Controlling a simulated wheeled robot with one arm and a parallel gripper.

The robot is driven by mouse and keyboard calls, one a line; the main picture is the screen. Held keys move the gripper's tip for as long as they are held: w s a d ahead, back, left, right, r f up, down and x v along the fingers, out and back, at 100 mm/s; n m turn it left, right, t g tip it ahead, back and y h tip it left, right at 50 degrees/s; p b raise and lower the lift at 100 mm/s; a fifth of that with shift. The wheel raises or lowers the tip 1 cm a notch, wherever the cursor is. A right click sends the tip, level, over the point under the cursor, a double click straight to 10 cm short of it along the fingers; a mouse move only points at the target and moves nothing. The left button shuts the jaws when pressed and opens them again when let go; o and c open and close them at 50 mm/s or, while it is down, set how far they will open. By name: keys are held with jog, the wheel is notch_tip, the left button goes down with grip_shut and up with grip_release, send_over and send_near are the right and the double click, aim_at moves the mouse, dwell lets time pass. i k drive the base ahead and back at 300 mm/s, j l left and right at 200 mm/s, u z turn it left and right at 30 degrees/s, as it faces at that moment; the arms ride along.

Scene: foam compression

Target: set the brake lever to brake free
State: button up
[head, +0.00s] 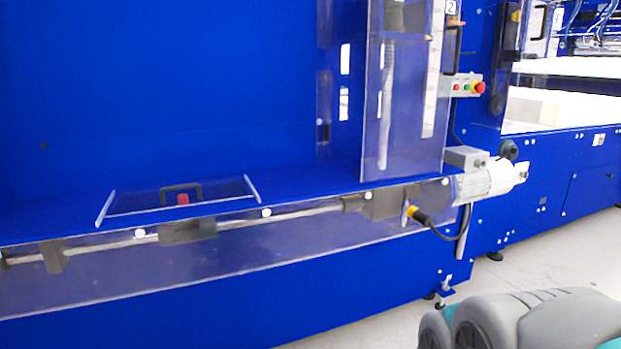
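A grey-white motor (488,183) sits at the right end of a long horizontal shaft on the blue machine. A thin light-grey bar (461,245) hangs almost straight down below the motor, next to a black cable. It looks like the brake lever, but no label shows and I cannot tell its setting. My gripper is not in view. A grey and teal rounded part of my own body (545,320) shows at the bottom right, apart from the motor and the bar.
A clear guard (395,130) stands left of the motor. A control box (462,86) with a red button is above it. A clear flap (150,200) with a black handle lies on the ledge at left. Pale floor (560,255) is open at right.

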aim_at(514, 150)
jog(key=i+l, duration=0.1)
jog(key=l, duration=0.35)
jog(key=i+l, duration=0.1)
jog(key=l, duration=0.35)
jog(key=i+l, duration=0.1)
jog(key=l, duration=0.35)
jog(key=i+l, duration=0.1)
jog(key=l, duration=0.35)
